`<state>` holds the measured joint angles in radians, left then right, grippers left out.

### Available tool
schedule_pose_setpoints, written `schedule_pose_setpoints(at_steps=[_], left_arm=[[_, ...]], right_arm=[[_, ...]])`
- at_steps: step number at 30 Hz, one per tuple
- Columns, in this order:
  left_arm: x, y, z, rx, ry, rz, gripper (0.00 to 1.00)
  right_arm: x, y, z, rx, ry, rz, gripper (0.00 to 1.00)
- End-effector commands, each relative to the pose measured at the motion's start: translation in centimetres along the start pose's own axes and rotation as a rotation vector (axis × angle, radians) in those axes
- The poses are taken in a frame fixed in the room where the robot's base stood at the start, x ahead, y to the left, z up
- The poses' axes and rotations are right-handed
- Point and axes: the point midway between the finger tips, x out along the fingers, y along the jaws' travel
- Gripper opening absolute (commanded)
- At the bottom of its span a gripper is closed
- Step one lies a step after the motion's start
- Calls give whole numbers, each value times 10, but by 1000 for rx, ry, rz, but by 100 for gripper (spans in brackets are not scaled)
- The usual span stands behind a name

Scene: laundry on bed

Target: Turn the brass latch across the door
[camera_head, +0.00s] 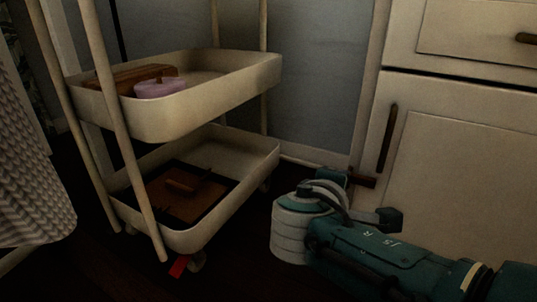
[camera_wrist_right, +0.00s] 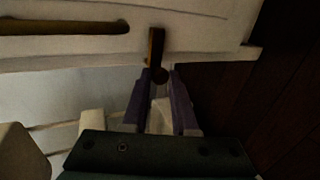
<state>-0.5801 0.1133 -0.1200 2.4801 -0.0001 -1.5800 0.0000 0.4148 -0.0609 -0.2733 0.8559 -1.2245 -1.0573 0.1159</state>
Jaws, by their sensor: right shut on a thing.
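The cream cabinet door (camera_head: 450,165) is on the right of the head view, and it looks closed. The latch (camera_head: 364,181) is a small dark brown bar at the door's lower left edge, lying nearly level across that edge. In the right wrist view the latch (camera_wrist_right: 156,48) points away from my fingers, roughly square to the door handle (camera_wrist_right: 60,27). My right gripper (camera_wrist_right: 160,88) is shut on the latch's near end; in the head view its fingers are mostly hidden behind my wrist. My left gripper is not in view.
The upright door handle (camera_head: 388,138) is just above the latch. A drawer (camera_head: 470,35) is above the door. Dark floor lies between.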

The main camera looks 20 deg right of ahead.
Motion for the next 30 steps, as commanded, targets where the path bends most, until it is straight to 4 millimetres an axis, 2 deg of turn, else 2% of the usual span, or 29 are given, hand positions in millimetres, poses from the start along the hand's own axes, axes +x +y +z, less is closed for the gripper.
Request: schedule_pose_setpoints(at_steps=[3, 4, 11, 20, 23, 30], left_arm=[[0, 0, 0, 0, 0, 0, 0], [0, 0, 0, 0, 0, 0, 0], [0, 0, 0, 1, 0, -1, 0], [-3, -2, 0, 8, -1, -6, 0], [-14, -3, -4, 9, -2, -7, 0], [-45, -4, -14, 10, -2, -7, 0]], right_arm=[[0, -3, 1, -1, -1, -7, 0], [0, -3, 1, -1, -1, -7, 28], [0, -2, 1, 0, -1, -4, 54], [-3, 0, 0, 1, 0, -3, 54], [-16, 2, 0, 1, 0, -5, 54], [-66, 4, 1, -2, 1, -6, 54]])
